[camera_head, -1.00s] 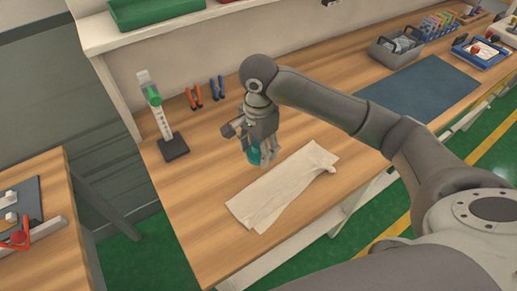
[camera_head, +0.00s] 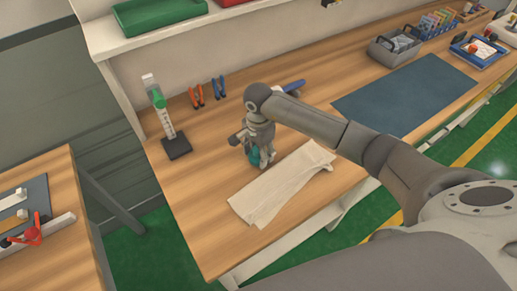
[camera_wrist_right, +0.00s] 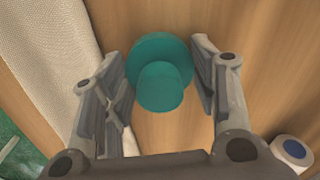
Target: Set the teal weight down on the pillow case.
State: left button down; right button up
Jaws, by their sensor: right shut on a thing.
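The teal weight (camera_head: 254,157) is between the fingers of my right gripper (camera_head: 260,158), which is shut on it. In the right wrist view, the teal weight (camera_wrist_right: 160,72) shows its round top and wider body between the two fingers (camera_wrist_right: 163,85), with bare wood around it. The cream pillow case (camera_head: 283,185) lies flat and slightly wrinkled just in front of the gripper. In the wrist view the pillow case (camera_wrist_right: 50,50) is at the left, beside the weight. Whether the weight touches the table is unclear. My left gripper is not in view.
A stand with a dark base (camera_head: 177,147) and orange pliers (camera_head: 196,96) are on the wooden bench to the left. A blue-handled thing (camera_head: 291,86) lies behind my arm. A dark blue mat (camera_head: 405,95) and a grey bin (camera_head: 395,48) are farther right.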

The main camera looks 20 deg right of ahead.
jog(key=shift+f, duration=0.15)
jog(key=o, duration=1.5)
